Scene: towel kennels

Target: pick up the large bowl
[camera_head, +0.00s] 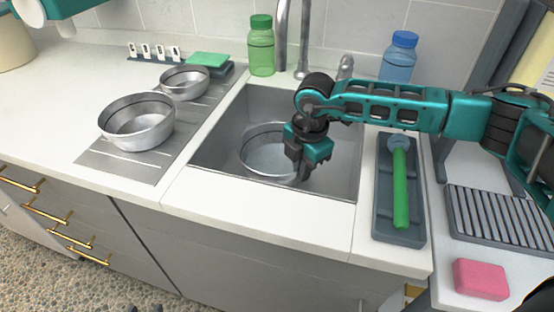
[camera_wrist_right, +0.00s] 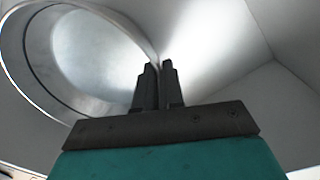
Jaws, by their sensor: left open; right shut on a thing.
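A large grey metal bowl (camera_head: 262,158) is in the sink, partly hidden behind my right gripper (camera_head: 300,172). The right gripper points down into the sink and is shut on the bowl's right rim. In the right wrist view the two fingers (camera_wrist_right: 160,68) are close together at the rim of the bowl (camera_wrist_right: 90,50), whose inside opens to the left. I cannot tell whether the bowl touches the sink floor. Another metal bowl (camera_head: 137,122) and a smaller one (camera_head: 184,82) stand on the drainboard to the left. I do not make out my left gripper.
The sink (camera_head: 340,185) has raised walls around the bowl. A tap (camera_head: 281,40), a green bottle (camera_head: 261,47) and a blue bottle (camera_head: 399,57) stand behind. A tray (camera_head: 385,220) with a green-handled brush (camera_head: 400,185), a rack (camera_head: 500,220) and a pink sponge (camera_head: 481,279) are at right.

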